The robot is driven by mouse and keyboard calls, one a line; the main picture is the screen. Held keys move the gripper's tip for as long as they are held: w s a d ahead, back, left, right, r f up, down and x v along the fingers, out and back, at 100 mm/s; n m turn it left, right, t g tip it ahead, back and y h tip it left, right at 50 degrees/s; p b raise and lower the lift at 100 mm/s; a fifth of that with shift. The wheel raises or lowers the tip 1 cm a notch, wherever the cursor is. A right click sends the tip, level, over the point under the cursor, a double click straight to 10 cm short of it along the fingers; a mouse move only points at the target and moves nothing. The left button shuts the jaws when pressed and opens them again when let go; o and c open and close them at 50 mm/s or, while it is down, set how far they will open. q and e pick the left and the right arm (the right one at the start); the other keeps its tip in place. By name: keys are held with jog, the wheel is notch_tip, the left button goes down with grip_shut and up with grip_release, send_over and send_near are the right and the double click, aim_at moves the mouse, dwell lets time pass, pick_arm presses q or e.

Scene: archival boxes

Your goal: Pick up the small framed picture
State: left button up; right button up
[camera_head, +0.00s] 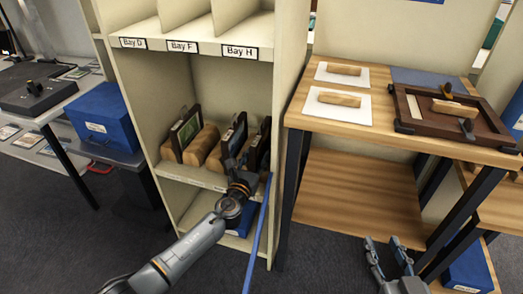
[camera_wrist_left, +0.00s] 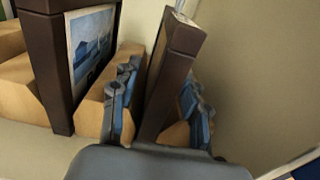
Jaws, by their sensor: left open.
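Three dark-framed pictures stand upright in wooden blocks on the middle shelf: a left one (camera_head: 186,129), a middle one (camera_head: 237,133) and a right one (camera_head: 261,146). I cannot tell for certain which one is the small framed picture. My left gripper (camera_head: 240,176) reaches into the bay from the front. In the left wrist view its open fingers (camera_wrist_left: 158,104) stand on either side of a dark frame (camera_wrist_left: 178,62), seen nearly edge-on. A neighbouring frame (camera_wrist_left: 68,65) with a blue picture stands to the left. My right gripper (camera_head: 387,256) is open and empty, low at the right.
The shelf unit's side panel (camera_head: 286,75) is close to the right of the left gripper. A wooden table (camera_head: 430,150) on the right holds white boards with wooden blocks and a dark empty-looking frame (camera_head: 425,108). A blue box (camera_head: 103,118) is at left.

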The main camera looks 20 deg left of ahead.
pick_arm(q)
jog(key=shift+w, duration=0.15)
jog(key=shift+r, duration=0.1)
grip_shut()
dwell(0.3)
